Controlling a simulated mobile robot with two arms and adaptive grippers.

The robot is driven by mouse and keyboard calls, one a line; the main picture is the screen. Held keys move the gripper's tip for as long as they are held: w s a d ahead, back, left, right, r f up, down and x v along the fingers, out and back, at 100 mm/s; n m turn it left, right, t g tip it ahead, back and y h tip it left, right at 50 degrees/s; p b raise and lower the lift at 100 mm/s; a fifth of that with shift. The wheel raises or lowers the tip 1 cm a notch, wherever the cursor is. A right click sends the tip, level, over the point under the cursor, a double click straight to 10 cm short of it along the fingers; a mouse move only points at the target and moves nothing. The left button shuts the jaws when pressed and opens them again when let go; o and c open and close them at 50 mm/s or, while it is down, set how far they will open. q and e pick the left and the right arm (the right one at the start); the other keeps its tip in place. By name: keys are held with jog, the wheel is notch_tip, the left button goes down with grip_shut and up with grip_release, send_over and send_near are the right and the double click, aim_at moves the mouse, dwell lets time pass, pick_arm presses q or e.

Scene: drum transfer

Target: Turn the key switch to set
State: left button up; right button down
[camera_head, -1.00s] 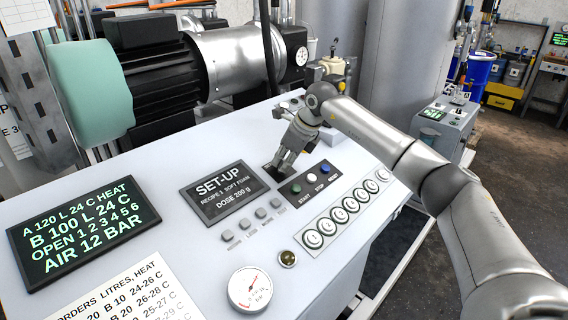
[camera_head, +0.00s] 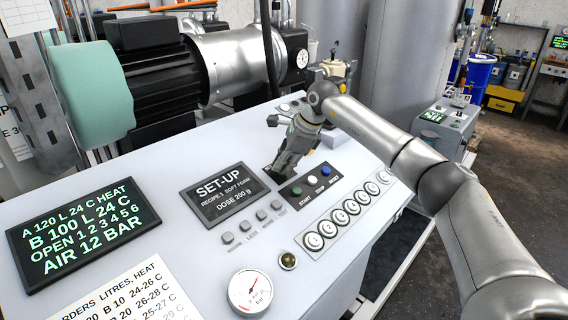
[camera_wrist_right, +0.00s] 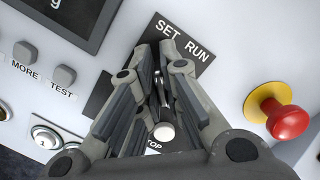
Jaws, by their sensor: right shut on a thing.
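The key switch has a dark plate marked SET and RUN (camera_wrist_right: 183,38), seen in the right wrist view. My right gripper (camera_wrist_right: 164,72) is over this plate, its fingers shut on the small metal key, of which only a sliver shows between them. The fingers hide most of the switch, so I cannot tell which mark the key points to. In the head view, my right gripper (camera_head: 276,173) reaches down onto the panel just right of the display (camera_head: 222,194), which reads SET-UP. My left gripper is not in view.
A red mushroom button (camera_wrist_right: 287,120) on a yellow collar stands to the right of the gripper in the wrist view. A strip with START, STOP and RESET buttons (camera_head: 311,181) lies close to the fingers. A pressure gauge (camera_head: 250,290) sits near the panel's front.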

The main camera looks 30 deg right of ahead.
jog(key=c, duration=1.6)
grip_release()
jog(key=v, duration=1.2)
jog(key=shift+r, duration=0.1)
